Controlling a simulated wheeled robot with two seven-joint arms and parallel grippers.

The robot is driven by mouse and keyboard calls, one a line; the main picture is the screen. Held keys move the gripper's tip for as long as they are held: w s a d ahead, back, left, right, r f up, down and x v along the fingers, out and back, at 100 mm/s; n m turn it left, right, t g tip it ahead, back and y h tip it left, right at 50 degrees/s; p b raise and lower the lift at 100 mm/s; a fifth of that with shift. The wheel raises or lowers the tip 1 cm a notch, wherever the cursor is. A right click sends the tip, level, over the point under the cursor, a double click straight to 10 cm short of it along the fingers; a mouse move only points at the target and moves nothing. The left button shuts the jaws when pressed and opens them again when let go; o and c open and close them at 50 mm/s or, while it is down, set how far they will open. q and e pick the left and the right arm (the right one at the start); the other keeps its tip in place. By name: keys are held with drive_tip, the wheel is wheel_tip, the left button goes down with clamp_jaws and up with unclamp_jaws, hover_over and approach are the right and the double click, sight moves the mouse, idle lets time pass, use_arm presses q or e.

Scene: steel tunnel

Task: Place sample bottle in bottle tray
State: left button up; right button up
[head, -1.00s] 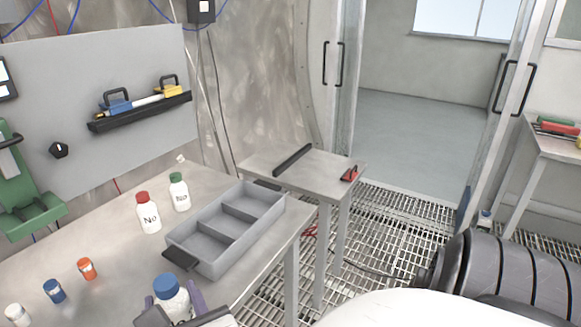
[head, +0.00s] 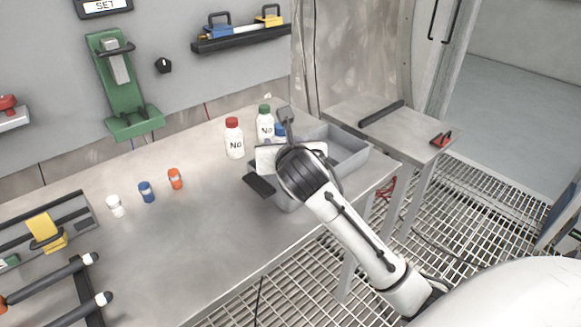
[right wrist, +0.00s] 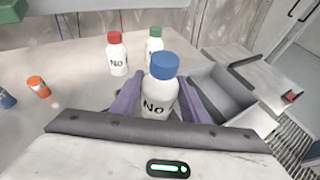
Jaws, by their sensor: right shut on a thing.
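A white sample bottle with a blue cap (right wrist: 162,88) stands roughly upright between the purple fingers of my right gripper (right wrist: 160,98), which is shut on it. In the head view, my right gripper (head: 283,132) is over the left part of the grey bottle tray (head: 356,168), and only a bit of the blue cap (head: 280,130) shows behind it. The tray also shows in the right wrist view (right wrist: 243,112), behind and right of the bottle. Its visible compartments look empty. The bottle's base and its height over the tray are hidden. My left gripper is out of view.
A red-capped bottle (head: 234,140) and a green-capped bottle (head: 265,124) stand left of and behind the tray. Small white, blue and orange vials (head: 175,179) stand farther left on the steel table (head: 190,245). The table's front middle is clear.

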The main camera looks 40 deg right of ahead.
drive_tip(key=shift+f+b, duration=0.4)
drive_tip(key=shift+f, duration=2.3)
drive_tip(key=shift+f, duration=0.1)
drive_tip(key=o, duration=1.2)
drive_tip(key=shift+s, duration=0.15)
drive_tip(key=p+v, duration=0.1)
drive_tip(key=v, duration=1.1)
